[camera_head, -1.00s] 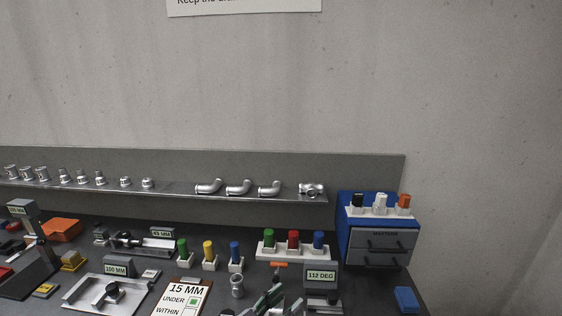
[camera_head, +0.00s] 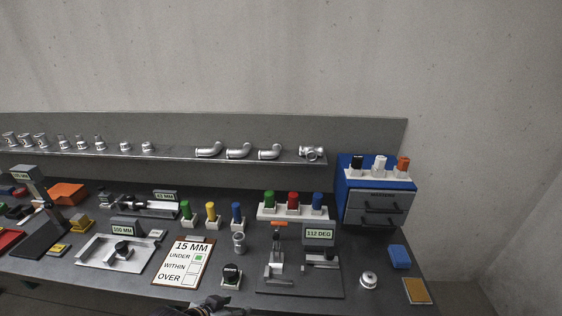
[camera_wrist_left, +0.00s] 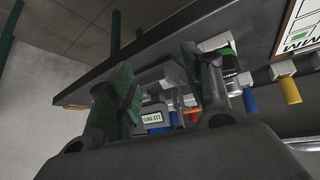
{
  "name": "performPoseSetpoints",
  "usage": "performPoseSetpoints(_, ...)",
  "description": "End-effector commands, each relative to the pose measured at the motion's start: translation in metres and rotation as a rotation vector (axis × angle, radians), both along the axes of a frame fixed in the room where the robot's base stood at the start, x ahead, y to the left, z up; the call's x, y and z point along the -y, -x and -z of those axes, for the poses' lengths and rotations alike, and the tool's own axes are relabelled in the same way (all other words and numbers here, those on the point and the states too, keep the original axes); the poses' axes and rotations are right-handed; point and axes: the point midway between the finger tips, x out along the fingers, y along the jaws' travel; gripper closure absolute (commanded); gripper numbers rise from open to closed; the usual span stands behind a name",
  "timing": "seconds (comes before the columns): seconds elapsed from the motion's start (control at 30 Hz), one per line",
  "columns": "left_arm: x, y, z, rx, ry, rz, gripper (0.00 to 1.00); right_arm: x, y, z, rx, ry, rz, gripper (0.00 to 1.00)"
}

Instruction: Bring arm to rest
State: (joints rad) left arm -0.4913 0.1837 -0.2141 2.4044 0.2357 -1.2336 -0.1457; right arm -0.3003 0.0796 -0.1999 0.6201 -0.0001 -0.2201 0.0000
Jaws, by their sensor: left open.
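My left gripper (camera_wrist_left: 152,88) shows in the left wrist view with its two dark green fingers spread apart and nothing between them. Beyond the fingers are the workbench front edge and the 112 DEG angle gauge, seen tilted. In the head view only a dark piece of my left arm or gripper (camera_head: 208,306) shows at the bottom edge, in front of the bench, below the 15 MM board (camera_head: 183,262). Its fingers cannot be made out there. My right gripper is in neither view.
The 112 DEG gauge (camera_head: 319,233) stands on a dark plate, with a black-topped stamp (camera_head: 231,275) to its left. A round metal part (camera_head: 368,280), blue block (camera_head: 400,256) and blue drawer cabinet (camera_head: 376,206) are at right. A shelf (camera_head: 180,156) holds castings. Bare bench lies between several fixtures.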

Motion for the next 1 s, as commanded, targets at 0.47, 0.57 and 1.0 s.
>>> performPoseSetpoints(0.47,-0.073,0.05,0.022,-0.239,-0.169,-0.215,0.49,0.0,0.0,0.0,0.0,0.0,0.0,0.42)
performPoseSetpoints(0.57,-0.083,0.059,0.023,-0.271,-0.191,-0.248,0.49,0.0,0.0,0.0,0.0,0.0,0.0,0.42)
performPoseSetpoints(1.0,-0.093,0.061,0.057,-0.322,-0.22,-0.286,0.49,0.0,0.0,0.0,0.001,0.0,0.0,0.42)
